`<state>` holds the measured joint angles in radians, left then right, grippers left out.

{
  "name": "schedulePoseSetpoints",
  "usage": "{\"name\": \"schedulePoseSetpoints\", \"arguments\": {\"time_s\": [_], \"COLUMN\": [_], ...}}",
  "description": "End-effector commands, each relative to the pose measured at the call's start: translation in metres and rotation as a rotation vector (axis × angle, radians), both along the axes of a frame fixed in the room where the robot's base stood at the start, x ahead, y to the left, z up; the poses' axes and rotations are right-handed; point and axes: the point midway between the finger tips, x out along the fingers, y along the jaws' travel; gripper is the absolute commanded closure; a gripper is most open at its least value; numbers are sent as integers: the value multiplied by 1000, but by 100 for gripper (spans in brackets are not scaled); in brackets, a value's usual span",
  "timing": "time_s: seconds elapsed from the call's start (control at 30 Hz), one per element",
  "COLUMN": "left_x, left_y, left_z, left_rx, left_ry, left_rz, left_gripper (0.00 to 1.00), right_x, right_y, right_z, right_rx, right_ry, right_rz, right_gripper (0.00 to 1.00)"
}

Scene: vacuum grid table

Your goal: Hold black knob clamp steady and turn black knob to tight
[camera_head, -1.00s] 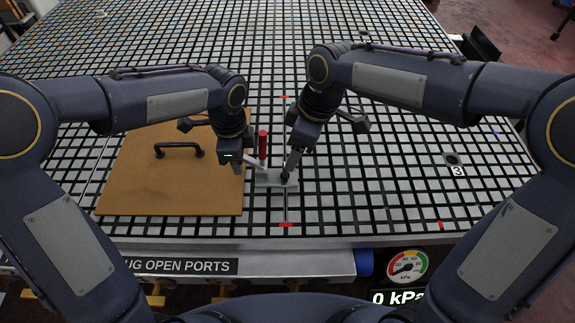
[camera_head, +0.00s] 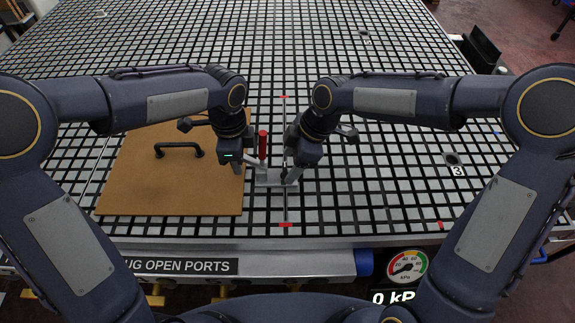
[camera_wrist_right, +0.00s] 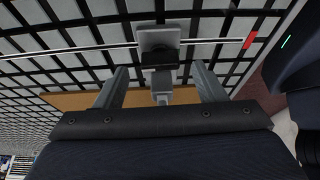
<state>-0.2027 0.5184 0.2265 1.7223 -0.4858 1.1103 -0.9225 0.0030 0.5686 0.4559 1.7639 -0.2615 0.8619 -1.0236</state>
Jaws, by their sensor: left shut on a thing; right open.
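The knob clamp has a red handle (camera_head: 262,143) standing upright and a grey base plate (camera_head: 270,178) on the grid table. My left gripper (camera_head: 248,165) is shut on the clamp's left side, just left of the red handle. My right gripper (camera_head: 290,176) is open at the plate's right end. In the right wrist view, its two fingers (camera_wrist_right: 160,88) are apart, with a grey and black clamp part (camera_wrist_right: 160,57) in line with the gap between them. The black knob is mostly hidden by the right gripper in the head view.
A brown board (camera_head: 165,185) with a black handle (camera_head: 180,150) lies left of the clamp. The gridded table (camera_head: 400,185) is largely clear to the right, with a port marked 3 (camera_head: 457,170). A pressure gauge (camera_head: 407,267) is at the front edge.

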Motion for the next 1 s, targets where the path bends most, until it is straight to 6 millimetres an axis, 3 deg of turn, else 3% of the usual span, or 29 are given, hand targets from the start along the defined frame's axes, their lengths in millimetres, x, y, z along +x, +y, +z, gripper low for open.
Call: {"name": "schedulePoseSetpoints", "arguments": {"time_s": [0.2,0.53,0.87,1.0], "left_x": [0,0,0,0], "left_y": [0,0,0,0], "left_z": [0,0,0,0], "left_rx": [-1,0,0,0], "left_ry": [-1,-1,-1,0], "left_rz": [0,0,0,0], "left_gripper": [100,100,100,100], "right_x": [-1,0,0,0], "right_y": [9,9,9,9], "right_z": [-20,-23,-23,-22], "right_rx": [-1,-1,-1,-1], "right_ry": [1,0,0,-1], "right_rz": [1,0,0,-4], "right_gripper": [36,36,80,81]}}
